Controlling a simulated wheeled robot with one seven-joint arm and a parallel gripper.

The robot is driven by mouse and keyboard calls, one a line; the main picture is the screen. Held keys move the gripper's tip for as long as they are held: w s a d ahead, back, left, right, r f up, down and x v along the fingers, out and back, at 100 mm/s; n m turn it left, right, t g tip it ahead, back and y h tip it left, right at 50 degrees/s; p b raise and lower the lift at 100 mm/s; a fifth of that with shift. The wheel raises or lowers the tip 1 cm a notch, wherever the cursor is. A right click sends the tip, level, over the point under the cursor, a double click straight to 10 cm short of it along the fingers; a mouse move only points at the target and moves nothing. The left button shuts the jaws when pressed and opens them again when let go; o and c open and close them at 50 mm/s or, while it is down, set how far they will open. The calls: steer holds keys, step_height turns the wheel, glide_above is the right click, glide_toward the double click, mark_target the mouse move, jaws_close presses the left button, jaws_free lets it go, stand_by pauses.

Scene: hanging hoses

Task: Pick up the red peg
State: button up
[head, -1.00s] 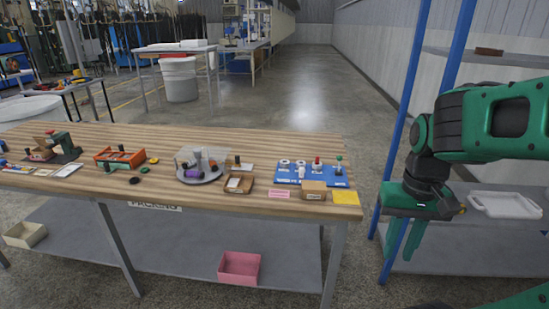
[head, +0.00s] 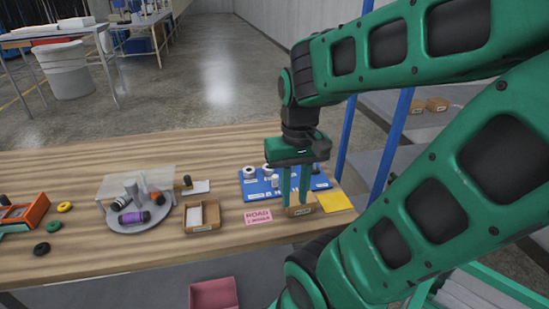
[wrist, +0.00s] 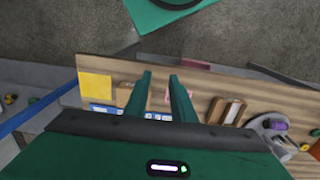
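The red peg does not show clearly in either current view. The blue board (head: 258,186) with several white round pieces lies at the right of the wooden table, partly covered by my gripper in the head view. My gripper (head: 295,203) points down, in front of the board and a small cardboard box (head: 303,209) in the head view. Its two green fingers are apart with nothing between them. Its height above the table is hard to tell.
A yellow sheet (head: 335,201), a pink label card (head: 258,216) and a cardboard tray (head: 202,219) lie near the board. A round grey stand (head: 160,218) with cylinders is further left. A blue-post shelf (head: 403,108) stands right.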

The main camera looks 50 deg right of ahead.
steer(key=shift+w+d, duration=0.25)
steer(key=shift+d, duration=0.05)
